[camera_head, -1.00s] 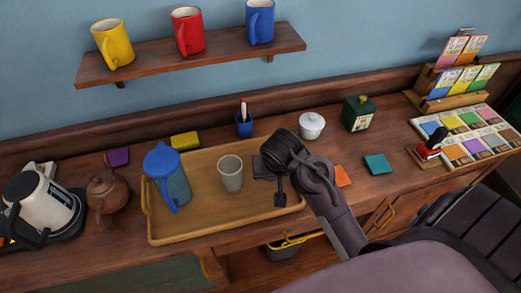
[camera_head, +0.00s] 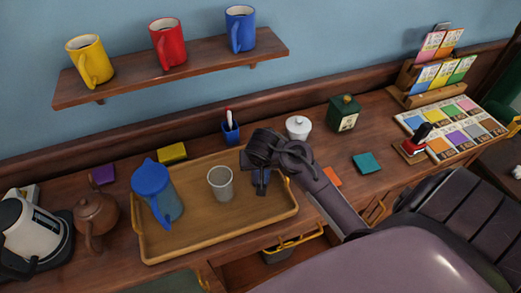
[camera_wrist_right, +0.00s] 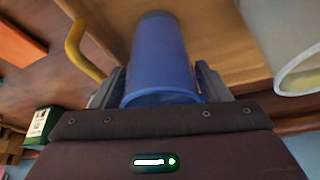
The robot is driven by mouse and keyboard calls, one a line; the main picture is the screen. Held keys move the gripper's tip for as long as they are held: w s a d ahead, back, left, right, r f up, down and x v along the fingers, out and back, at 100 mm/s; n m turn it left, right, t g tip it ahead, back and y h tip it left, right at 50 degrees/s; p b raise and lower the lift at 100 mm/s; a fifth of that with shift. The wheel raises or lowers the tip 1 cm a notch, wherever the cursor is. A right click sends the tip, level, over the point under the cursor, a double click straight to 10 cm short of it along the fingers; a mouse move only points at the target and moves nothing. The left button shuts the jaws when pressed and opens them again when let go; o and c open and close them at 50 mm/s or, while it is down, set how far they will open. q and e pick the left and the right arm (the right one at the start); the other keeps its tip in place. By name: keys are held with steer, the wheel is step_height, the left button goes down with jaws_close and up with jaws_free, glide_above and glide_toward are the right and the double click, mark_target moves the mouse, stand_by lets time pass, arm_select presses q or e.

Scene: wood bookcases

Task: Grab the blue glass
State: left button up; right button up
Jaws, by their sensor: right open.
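The blue glass (camera_wrist_right: 160,52) shows in the right wrist view, between the two fingers of my right gripper (camera_wrist_right: 158,86). The fingers are open on either side of it; I cannot tell whether they touch it. In the head view my right gripper (camera_head: 261,182) is over the right end of the wooden tray (camera_head: 185,246). It covers most of the glass there. A grey cup (camera_head: 221,184) stands just left of the gripper on the tray and shows at the right edge of the wrist view (camera_wrist_right: 296,72). My left gripper is not in view.
A pitcher with a blue lid (camera_head: 158,190) stands on the tray's left side. A teapot (camera_head: 97,215) and kettle (camera_head: 32,232) are further left. Mugs line the shelf (camera_head: 180,65) above.

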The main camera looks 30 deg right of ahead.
steer(key=c, duration=0.9)
